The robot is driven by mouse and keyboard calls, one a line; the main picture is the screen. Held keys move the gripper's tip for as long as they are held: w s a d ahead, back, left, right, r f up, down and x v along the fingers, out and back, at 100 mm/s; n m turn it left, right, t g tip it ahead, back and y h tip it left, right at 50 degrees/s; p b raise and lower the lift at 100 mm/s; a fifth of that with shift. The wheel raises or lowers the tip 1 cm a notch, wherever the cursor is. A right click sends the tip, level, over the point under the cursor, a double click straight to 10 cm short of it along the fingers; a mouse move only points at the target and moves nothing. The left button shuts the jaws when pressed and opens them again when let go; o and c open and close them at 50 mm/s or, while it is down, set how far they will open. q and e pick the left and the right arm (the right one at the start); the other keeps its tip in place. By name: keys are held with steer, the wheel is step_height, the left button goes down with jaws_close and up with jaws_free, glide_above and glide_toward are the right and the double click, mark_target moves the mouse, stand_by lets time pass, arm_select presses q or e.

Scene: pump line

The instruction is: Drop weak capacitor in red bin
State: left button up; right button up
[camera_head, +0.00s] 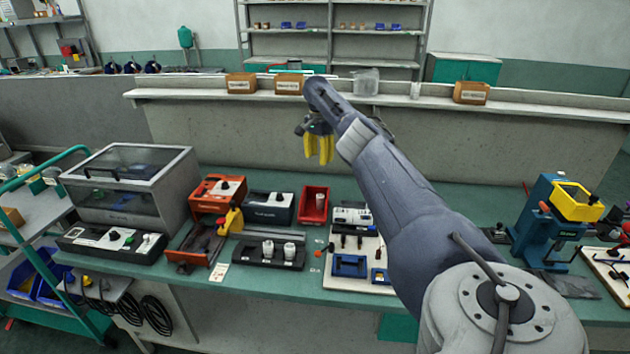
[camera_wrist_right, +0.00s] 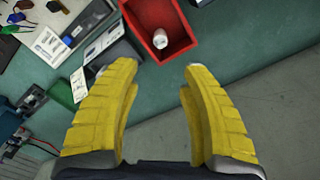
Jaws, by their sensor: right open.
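The red bin (camera_head: 312,219) stands on the green bench, left of the middle in the head view. It also shows at the top of the right wrist view (camera_wrist_right: 178,48). A small whitish cylinder, apparently a capacitor (camera_wrist_right: 160,39), lies inside the bin. My right gripper (camera_head: 319,161) has yellow fingers pointing down and is raised above the bench near the bin. In the wrist view its fingers (camera_wrist_right: 155,75) are spread wide with nothing between them. My left gripper is not in view.
A black holder (camera_head: 255,258) left of the bin carries two white cylinders (camera_head: 268,248). A meter and a board with blue trays (camera_head: 349,266) stand right of the bin. A clear-lidded box (camera_head: 135,185) stands at left. A blue and yellow press (camera_head: 545,225) stands at right.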

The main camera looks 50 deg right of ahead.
steer(key=shift+r, duration=1.3)
